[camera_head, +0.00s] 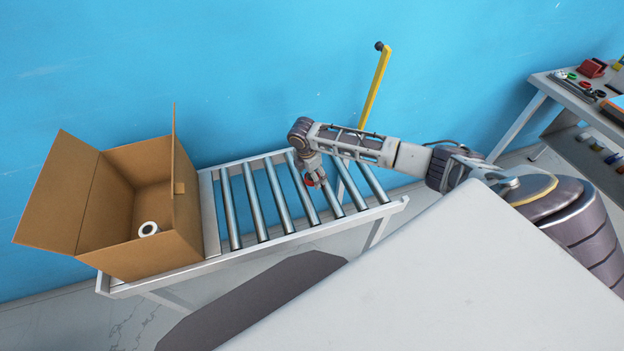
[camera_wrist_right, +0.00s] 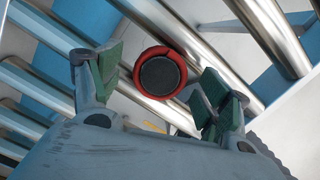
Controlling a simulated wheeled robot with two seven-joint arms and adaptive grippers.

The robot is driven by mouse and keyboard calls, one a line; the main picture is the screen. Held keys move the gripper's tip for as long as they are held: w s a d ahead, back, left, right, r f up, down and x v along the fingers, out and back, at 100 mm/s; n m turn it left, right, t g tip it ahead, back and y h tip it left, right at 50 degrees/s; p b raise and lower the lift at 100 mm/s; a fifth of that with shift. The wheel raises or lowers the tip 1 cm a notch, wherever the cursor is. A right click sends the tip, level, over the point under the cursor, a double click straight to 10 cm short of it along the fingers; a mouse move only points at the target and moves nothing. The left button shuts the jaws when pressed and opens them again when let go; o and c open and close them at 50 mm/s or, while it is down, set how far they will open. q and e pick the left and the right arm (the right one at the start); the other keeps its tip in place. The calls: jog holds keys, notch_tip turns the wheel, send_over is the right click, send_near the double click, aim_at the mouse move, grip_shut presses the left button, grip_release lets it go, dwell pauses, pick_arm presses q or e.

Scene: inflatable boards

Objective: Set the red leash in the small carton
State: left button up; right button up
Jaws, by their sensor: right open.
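The red leash (camera_wrist_right: 160,72) shows in the right wrist view as a red ring around a dark round centre, over the metal rollers. In the head view only a small red patch of it (camera_head: 309,183) shows beside my right gripper (camera_head: 317,176). In the right wrist view my right gripper (camera_wrist_right: 158,92) is open, with one green-padded finger on each side of the leash. I cannot tell whether the fingers touch it. The carton (camera_head: 140,205) stands open at the left end of the conveyor. My left gripper is not in view.
A white roll (camera_head: 149,229) lies inside the carton. The roller conveyor (camera_head: 281,202) is clear between carton and gripper. A yellow post (camera_head: 376,85) rises behind my right arm. A table with tools (camera_head: 560,92) stands at the far right.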

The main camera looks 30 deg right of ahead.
jog(key=shift+f, duration=0.25)
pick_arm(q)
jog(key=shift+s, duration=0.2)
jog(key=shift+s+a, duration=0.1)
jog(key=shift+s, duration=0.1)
pick_arm(e)
jog(key=shift+c, duration=0.4)
